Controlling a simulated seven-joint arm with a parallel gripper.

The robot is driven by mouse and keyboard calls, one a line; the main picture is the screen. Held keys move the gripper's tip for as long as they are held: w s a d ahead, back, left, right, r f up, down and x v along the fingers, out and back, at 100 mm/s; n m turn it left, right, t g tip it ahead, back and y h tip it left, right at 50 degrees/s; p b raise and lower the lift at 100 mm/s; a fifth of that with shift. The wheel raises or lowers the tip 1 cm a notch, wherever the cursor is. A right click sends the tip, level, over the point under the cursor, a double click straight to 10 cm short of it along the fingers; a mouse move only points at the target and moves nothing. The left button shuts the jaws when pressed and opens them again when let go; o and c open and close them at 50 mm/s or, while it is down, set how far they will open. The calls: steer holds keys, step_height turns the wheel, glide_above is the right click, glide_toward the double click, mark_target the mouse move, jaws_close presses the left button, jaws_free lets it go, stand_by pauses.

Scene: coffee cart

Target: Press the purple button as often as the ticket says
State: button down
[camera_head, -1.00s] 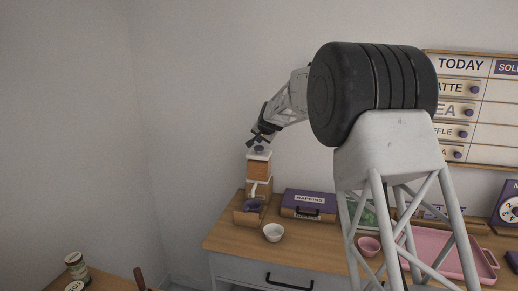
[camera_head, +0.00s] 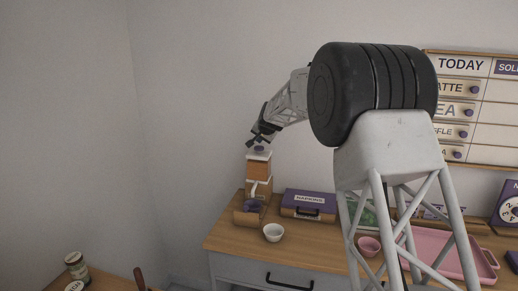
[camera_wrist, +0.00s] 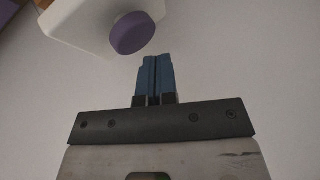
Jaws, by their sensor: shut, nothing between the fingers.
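The purple button (camera_head: 259,149) sits on the white top of a wooden dispenser (camera_head: 258,170) at the left end of the counter. In the wrist view the round purple button (camera_wrist: 133,33) stands out from its white housing (camera_wrist: 90,22). My gripper (camera_head: 252,145) is at the height of the button in the head view, very close to it. In the wrist view my shut blue fingers (camera_wrist: 153,60) point just beside the button, with a small gap in the picture. Whether they touch is unclear. I cannot make out a ticket with a readable number.
A white bowl (camera_head: 273,232) stands in front of the dispenser. A menu board (camera_head: 497,120) hangs on the wall. My arm hides part of the counter.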

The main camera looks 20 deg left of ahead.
mark_target(260, 147)
steer(key=shift+f, duration=1.25)
stand_by(1.7)
steer(key=shift+r, duration=1.25)
steer(key=shift+r, duration=2.5)
